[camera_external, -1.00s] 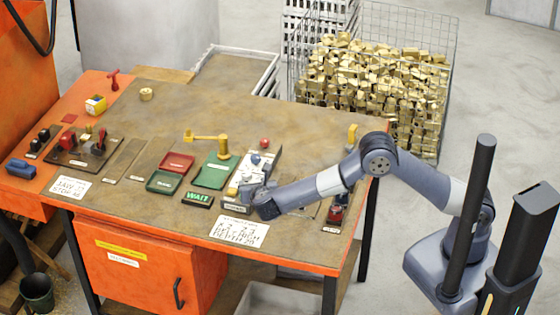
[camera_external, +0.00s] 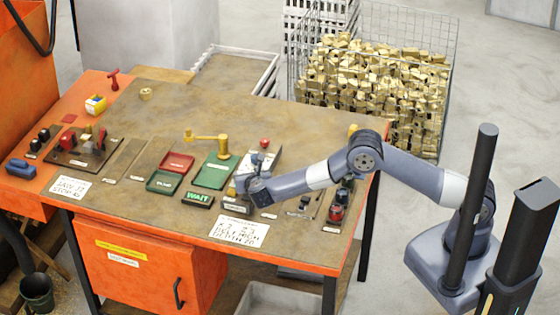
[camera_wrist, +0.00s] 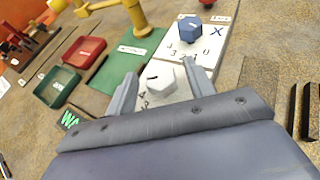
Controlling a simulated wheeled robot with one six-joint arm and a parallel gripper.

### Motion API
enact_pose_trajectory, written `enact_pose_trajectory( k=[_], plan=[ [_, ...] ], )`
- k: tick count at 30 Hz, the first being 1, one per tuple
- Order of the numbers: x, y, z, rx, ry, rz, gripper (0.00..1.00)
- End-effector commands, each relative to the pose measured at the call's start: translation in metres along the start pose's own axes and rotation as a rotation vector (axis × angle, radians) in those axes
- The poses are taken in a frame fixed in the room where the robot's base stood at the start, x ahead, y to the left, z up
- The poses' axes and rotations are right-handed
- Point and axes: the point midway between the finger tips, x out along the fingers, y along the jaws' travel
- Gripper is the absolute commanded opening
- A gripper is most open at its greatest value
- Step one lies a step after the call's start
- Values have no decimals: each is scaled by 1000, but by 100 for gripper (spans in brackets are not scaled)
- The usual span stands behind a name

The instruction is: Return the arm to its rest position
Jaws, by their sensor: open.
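My gripper (camera_external: 247,183) is over the near end of the white dial panel on the orange workbench (camera_external: 300,256). In the wrist view my gripper (camera_wrist: 160,84) is open, its two fingers on either side of a white hexagonal knob (camera_wrist: 161,77). The fingers look apart from the knob; I cannot tell the height between them. A blue knob (camera_wrist: 189,30) stands farther up the same white panel (camera_wrist: 192,50), beside a letter X. My arm reaches in from the right, bent at the elbow above the bench's right edge.
Left of my gripper are a green plate (camera_external: 216,171) with a yellow crank (camera_external: 223,146), a red tray (camera_external: 177,162), a green tray (camera_external: 165,182) and a WAIT sign (camera_external: 197,200). Red knobs (camera_external: 337,211) stand below my forearm. A wire cage (camera_external: 372,80) of brass parts stands behind.

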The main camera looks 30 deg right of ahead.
Motion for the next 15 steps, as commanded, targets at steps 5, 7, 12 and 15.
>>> enact_pose_trajectory(
  k=[5,7,12,15],
  plan=[
    [0,0,0,1,0,0,51],
    [0,0,0,2,-1,-2,51],
    [0,1,-2,15,-1,-30,51],
    [-19,2,-1,15,-1,-31,51]
  ],
)
